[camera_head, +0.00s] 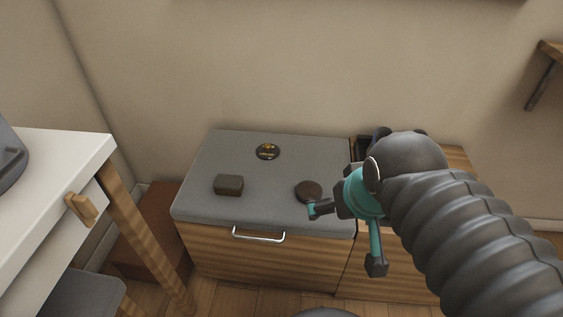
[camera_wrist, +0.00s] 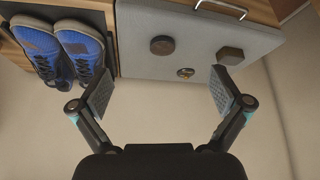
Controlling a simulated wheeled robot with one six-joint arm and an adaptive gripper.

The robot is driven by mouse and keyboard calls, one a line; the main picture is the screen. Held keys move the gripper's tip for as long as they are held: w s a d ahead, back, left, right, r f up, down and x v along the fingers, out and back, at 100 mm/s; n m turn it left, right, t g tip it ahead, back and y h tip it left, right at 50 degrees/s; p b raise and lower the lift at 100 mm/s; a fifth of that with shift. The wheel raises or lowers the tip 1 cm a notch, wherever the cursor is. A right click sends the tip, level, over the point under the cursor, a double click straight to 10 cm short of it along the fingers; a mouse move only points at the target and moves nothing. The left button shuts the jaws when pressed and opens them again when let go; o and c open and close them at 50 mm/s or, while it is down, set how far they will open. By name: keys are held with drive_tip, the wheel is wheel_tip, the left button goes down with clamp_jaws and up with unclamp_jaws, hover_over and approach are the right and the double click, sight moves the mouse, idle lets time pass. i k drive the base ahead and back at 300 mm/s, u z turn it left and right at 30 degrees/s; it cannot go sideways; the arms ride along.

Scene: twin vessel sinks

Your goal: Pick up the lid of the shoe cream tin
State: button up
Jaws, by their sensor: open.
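A small round dark disc with a gold-coloured print, which looks like the tin's lid (camera_head: 268,151), lies flat near the back of a grey cushioned bench top. It also shows in the wrist view (camera_wrist: 185,73). A plain dark brown round piece, which looks like the tin (camera_head: 308,191), lies apart from it nearer the front right; the wrist view shows it too (camera_wrist: 162,45). My gripper (camera_head: 347,237) is open and empty, in front of the bench's right part in the head view. In the wrist view its fingers (camera_wrist: 161,90) are wide apart, with nothing between them.
A dark block (camera_head: 228,184) lies on the left of the grey top (camera_head: 200,165). Blue shoes (camera_wrist: 80,45) stand in a compartment beside the bench. A white table (camera_head: 60,160) stands at the left. A wall rises behind the bench.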

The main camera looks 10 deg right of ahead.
sight(266, 151)
drive_tip(key=k, duration=1.15)
drive_tip(key=u, duration=0.85)
drive_tip(key=i, duration=1)
drive_tip(key=z, duration=0.75)
drive_tip(key=i, duration=0.55)
drive_tip(key=z, duration=0.6)
